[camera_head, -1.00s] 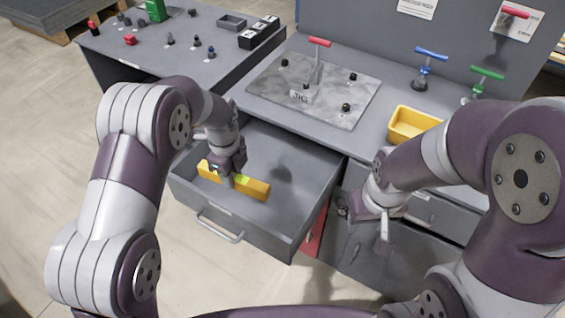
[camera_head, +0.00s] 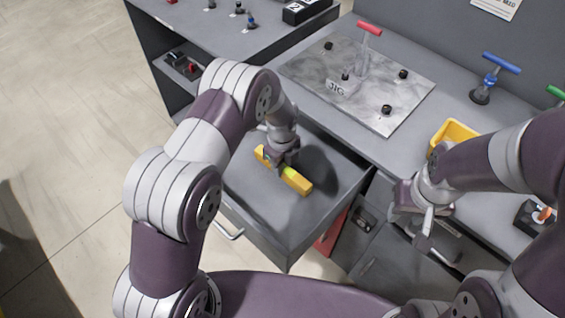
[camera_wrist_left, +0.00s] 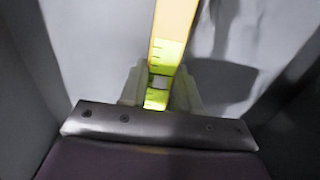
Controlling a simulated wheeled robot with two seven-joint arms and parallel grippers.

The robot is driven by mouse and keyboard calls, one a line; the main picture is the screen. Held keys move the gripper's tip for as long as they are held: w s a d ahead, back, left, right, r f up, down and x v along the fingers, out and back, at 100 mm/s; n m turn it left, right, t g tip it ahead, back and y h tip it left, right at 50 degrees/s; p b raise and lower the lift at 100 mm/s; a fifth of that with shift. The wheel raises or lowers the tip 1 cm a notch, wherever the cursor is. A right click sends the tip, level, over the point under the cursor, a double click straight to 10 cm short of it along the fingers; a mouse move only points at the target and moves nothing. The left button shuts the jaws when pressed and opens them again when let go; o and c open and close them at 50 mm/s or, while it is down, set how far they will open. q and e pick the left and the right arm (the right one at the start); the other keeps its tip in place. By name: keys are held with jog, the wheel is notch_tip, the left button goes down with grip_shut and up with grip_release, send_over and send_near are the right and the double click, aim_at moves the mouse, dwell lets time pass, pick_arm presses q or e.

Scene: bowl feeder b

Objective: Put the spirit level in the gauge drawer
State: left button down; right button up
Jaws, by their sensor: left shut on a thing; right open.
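The spirit level (camera_head: 296,181) is a yellow bar with a bright green vial section. It is inside the open gauge drawer (camera_head: 265,225), a grey drawer pulled out from the bench; whether it touches the drawer floor I cannot tell. My left gripper (camera_head: 283,164) is shut on the spirit level near its middle, reaching down into the drawer. In the left wrist view the level (camera_wrist_left: 168,45) runs up between the two fingers (camera_wrist_left: 158,88), with grey drawer surfaces around it. My right gripper (camera_head: 425,240) is open and empty, in front of the bench on the right.
The jig plate (camera_head: 345,90) with a red-handled clamp (camera_head: 369,28) lies on the bench behind the drawer. A yellow bin (camera_head: 452,132) and a blue T-handle tool (camera_head: 490,80) stand to the right. Another bench (camera_head: 225,50) is at the upper left. The drawer around the level looks empty.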

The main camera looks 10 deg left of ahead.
pick_arm(q)
jog(key=shift+s+a+r, duration=0.1)
jog(key=c, duration=0.8)
grip_release()
notch_tip(320, 180, up, 11)
jog(key=s+a+r+n, duration=0.2)
jog(key=s+n, duration=0.4)
jog(key=n, duration=0.2)
jog(key=s+a+r+n+t, duration=0.1)
jog(key=s+a+r+n, duration=0.1)
jog(key=s+n, duration=0.4)
jog(key=s+a+r+n, duration=0.2)
jog(key=s+a+n, duration=0.2)
jog(key=s+n, duration=0.3)
jog(key=n, duration=0.3)
jog(key=shift+a+r+b, duration=0.25)
jog(key=shift+b, duration=0.05)
